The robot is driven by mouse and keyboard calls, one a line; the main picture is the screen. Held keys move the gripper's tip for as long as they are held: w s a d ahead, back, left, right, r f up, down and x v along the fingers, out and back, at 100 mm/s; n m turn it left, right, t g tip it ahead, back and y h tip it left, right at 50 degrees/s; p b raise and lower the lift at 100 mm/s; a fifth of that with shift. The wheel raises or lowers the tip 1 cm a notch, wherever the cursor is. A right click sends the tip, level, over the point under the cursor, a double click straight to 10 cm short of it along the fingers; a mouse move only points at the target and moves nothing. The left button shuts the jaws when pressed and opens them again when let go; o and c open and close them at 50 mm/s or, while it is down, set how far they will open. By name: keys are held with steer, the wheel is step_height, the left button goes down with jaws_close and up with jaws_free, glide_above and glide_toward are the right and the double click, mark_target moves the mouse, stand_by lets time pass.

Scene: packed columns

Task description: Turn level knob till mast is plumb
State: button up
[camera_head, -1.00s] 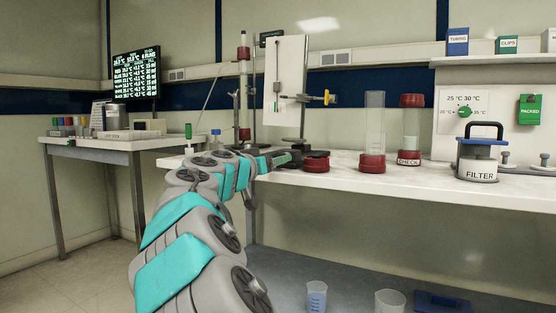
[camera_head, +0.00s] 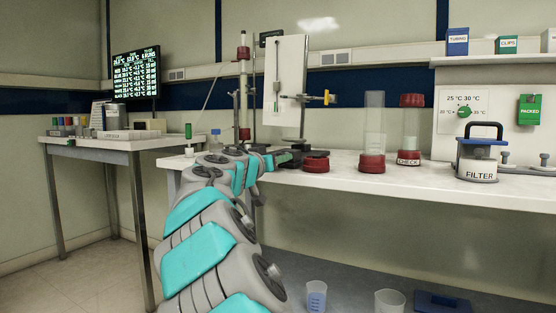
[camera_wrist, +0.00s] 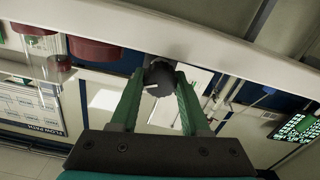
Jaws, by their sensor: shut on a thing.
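A dark round level knob (camera_wrist: 161,76) with a pale pointer line sits between the green fingertips of my gripper (camera_wrist: 158,88) in the wrist view. My gripper is shut on it, one finger on each side. In the head view my gripper (camera_head: 283,159) is at the front edge of the bench, at the foot of a stand; the knob is hidden there. The stand carries an upright white board (camera_head: 292,60) with a thin dark rod or line in front of it.
A red base (camera_head: 315,162), a clear cylinder (camera_head: 374,125) and a red-capped column marked CHECK (camera_head: 410,130) stand to the right on the white bench (camera_head: 345,182). A FILTER canister (camera_head: 478,165) is farther right. A tall column (camera_head: 243,85) stands behind my arm.

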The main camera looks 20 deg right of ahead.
jaws_close()
steer(key=n+p, duration=0.1)
steer(key=n, duration=0.2)
steer(key=shift+r, duration=0.1)
steer(key=shift+n+p, duration=0.45)
steer(key=shift+n, duration=0.85)
steer(key=shift+a, duration=0.1)
steer(key=o, duration=0.7)
jaws_free()
